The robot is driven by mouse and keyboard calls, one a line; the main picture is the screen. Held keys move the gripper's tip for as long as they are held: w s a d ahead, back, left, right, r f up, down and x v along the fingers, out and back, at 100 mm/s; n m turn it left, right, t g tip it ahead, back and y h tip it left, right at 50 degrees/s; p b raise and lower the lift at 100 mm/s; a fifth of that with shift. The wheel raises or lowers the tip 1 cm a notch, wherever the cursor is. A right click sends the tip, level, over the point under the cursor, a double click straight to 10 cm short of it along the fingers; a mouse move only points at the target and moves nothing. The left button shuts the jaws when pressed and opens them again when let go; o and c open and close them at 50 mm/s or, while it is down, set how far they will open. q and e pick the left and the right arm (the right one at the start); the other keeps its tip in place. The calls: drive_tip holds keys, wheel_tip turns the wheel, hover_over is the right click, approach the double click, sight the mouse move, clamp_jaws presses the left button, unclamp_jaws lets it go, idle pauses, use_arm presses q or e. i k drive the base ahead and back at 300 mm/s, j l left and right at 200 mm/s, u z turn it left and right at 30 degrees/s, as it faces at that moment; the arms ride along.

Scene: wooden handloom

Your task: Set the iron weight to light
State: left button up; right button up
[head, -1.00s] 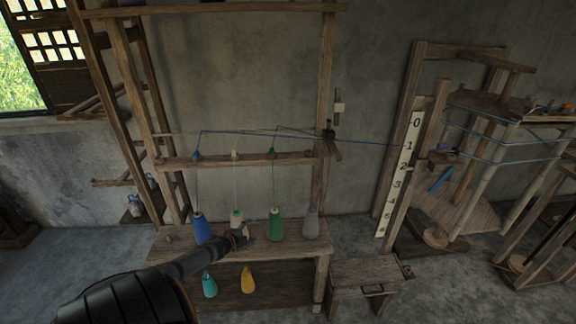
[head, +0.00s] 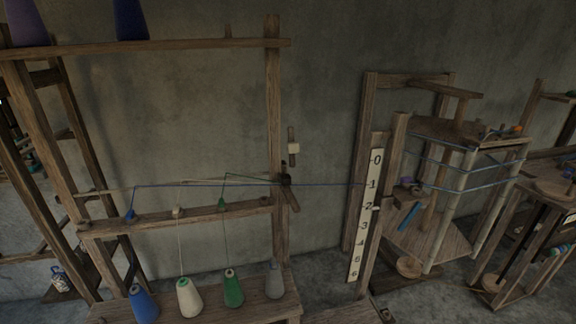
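No part clearly reads as the iron weight at this size. A small dark fitting (head: 285,181) sits on the right post of the thread rack, where the blue and green threads meet. A pale block (head: 293,148) is on a short upright wooden strip just above it. A white scale board (head: 354,258) with numbers from 0 downward stands on a post to the right. A small light piece (head: 376,208) sits at its right edge near the 2. Neither of my grippers is in view.
Blue (head: 143,304), white (head: 189,298), green (head: 233,288) and grey (head: 275,281) cones stand on the low bench. A blue thread crosses from the rack to the wooden winding frame (head: 435,245) at the right. Bare wall lies behind.

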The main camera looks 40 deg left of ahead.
sight(286, 179)
drive_tip(key=i+j+u, duration=0.1)
drive_tip(key=u, duration=0.25)
drive_tip(key=i+u, duration=0.15)
drive_tip(key=u, duration=0.2)
drive_tip(key=i+u, duration=0.15)
drive_tip(key=u, duration=0.2)
